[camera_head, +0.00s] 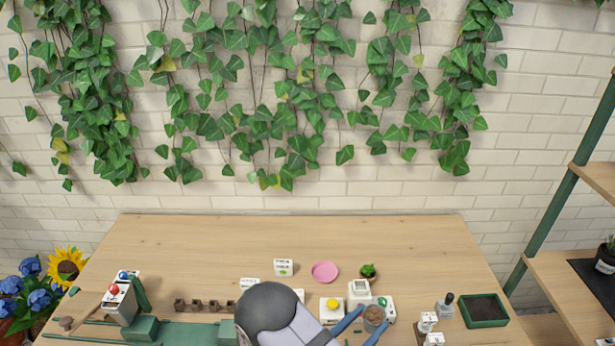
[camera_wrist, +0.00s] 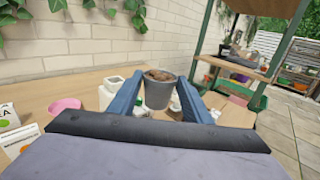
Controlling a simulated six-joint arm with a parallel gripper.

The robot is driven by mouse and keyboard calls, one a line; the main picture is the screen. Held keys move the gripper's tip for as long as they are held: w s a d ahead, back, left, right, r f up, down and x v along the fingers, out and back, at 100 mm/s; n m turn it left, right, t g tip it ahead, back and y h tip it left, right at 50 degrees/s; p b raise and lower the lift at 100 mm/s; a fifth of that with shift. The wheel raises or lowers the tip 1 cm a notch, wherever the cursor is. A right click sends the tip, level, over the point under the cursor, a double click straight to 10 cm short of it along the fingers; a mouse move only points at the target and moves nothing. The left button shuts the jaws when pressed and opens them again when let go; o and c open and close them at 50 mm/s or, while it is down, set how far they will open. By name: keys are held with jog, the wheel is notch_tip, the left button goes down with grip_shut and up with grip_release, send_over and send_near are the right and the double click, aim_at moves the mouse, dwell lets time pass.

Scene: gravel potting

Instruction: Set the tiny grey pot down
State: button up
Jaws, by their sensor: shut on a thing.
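The tiny grey pot (camera_wrist: 158,94) is upright between the two blue fingers of my gripper (camera_wrist: 160,98) in the wrist view, with brown fill showing at its top. The fingers close on its sides. In the head view the pot (camera_head: 373,318) shows at the tips of my gripper (camera_head: 368,322), over the front right part of the wooden table (camera_head: 200,245). Its base is hard to see there, so I cannot tell its height above the things below.
A white item with a green button (camera_head: 387,308) and a white square container (camera_head: 359,290) are close to the pot. A pink saucer (camera_head: 324,271), a small green plant (camera_head: 368,271) and a dark green tray (camera_head: 484,311) are nearby. The table's back is clear.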

jog(key=n+t+y, duration=0.1)
jog(key=y, duration=0.1)
jog(key=a+n+t+y, duration=0.1)
jog(key=n+t+y, duration=0.1)
jog(key=shift+w+a+r, duration=0.15)
jog(key=shift+r, duration=0.05)
jog(key=shift+s+d+f+n+t+y, duration=0.3)
jog(key=shift+s+d+f+n+y, duration=0.1)
jog(key=shift+s+d+f, duration=0.4)
jog(key=shift+d, duration=0.35)
